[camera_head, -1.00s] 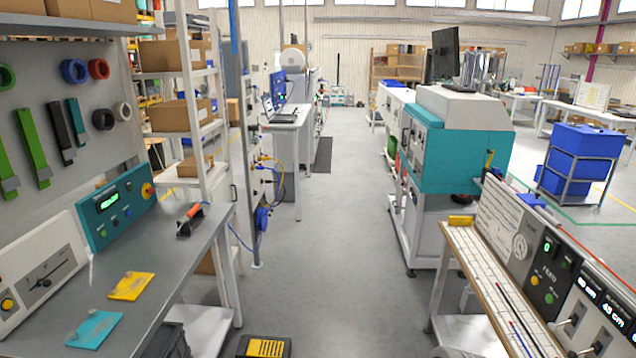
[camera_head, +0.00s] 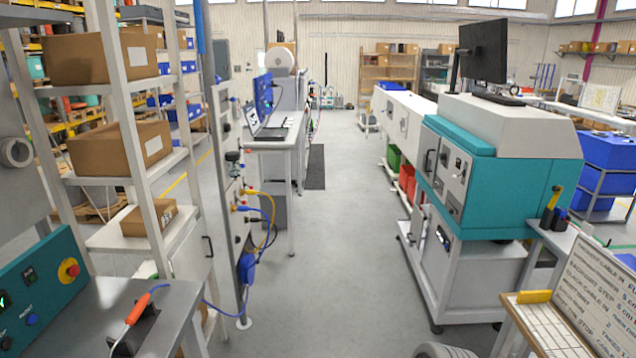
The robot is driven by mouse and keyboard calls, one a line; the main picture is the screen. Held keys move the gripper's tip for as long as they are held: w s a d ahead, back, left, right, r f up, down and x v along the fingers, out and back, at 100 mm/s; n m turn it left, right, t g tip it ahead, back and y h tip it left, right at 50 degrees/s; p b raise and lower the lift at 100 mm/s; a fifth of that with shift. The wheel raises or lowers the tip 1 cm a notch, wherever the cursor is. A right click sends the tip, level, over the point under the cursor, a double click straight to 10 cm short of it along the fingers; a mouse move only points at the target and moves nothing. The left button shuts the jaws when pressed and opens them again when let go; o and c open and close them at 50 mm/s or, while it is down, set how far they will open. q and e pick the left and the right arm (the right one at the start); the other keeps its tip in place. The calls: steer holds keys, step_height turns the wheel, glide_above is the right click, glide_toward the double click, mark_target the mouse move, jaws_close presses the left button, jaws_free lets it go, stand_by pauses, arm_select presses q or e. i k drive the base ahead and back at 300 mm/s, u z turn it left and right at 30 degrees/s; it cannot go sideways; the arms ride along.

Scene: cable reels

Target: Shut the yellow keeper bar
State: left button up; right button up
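I cannot pick out a yellow keeper bar for certain. A small yellow block (camera_head: 535,296) lies on the edge of the right-hand bench, beside a sign board (camera_head: 588,290). A yellow-handled item (camera_head: 554,197) stands upright in a dark holder beside the teal and white machine (camera_head: 500,165). Both are too small to tell whether either is a keeper bar. Neither of my grippers is in view.
A clear grey floor aisle (camera_head: 340,240) runs ahead. On the left are a metal bench (camera_head: 170,320) with an orange-handled tool (camera_head: 140,305), a shelf rack with boxes (camera_head: 120,150), and a panel with yellow and blue cables (camera_head: 255,215). A ribbed grey round thing (camera_head: 437,350) shows at the bottom edge.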

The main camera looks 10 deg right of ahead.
mark_target(558, 189)
steer(key=i, duration=0.45)
steer(key=z, duration=1.95)
steer(key=i, duration=1)
steer(key=u, duration=0.85)
steer(key=i, duration=1.65)
steer(key=z, duration=1.55)
